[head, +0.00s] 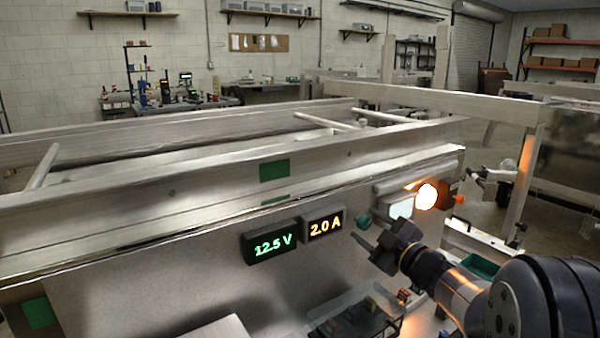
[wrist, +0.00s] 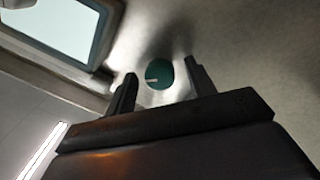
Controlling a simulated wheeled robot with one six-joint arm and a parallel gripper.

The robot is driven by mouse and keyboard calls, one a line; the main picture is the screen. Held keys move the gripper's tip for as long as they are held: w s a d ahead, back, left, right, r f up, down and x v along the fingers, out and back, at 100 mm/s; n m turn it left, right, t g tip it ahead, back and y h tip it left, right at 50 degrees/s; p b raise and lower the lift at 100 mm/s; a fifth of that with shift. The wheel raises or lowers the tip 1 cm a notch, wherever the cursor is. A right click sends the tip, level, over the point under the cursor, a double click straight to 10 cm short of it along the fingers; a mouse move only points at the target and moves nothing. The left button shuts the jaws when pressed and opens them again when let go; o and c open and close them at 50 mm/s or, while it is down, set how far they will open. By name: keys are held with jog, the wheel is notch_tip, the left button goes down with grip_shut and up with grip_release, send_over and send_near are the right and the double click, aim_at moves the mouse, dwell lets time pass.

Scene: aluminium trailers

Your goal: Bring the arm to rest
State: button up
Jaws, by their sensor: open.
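My gripper (head: 366,240) is in front of the trailer's side panel at the lower right of the head view. In the wrist view its two dark fingers (wrist: 160,68) stand apart with nothing between them. A round green knob (head: 363,222) on the panel lies just beyond the fingertips. In the wrist view the knob (wrist: 159,75) shows between the fingers, with a white pointer mark toward the left. I see no clear contact with it. My arm reaches in from the lower right.
Displays on the panel read 12.5 V (head: 270,245) and 2.0 A (head: 325,225). A clear bin (head: 355,318) with small parts stands below. Aluminium rails (head: 200,185) run above the panel.

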jog(key=shift+f, duration=0.1)
jog(key=r+v, duration=0.1)
jog(key=v, duration=1)
jog(key=x, duration=0.7)
jog(key=f+x, duration=0.1)
jog(key=x, duration=0.3)
jog(key=shift+w+r+m+p, duration=0.1)
jog(key=shift+r+m+p, duration=0.2)
jog(key=shift+p, duration=0.25)
jog(key=m+p, duration=0.4)
jog(key=shift+h, duration=0.3)
jog(key=m+p, duration=0.4)
jog(key=p, duration=0.1)
jog(key=shift+r+m, duration=0.1)
jog(key=shift+m, duration=0.2)
jog(key=v, duration=1.1)
jog(key=shift+a, duration=0.1)
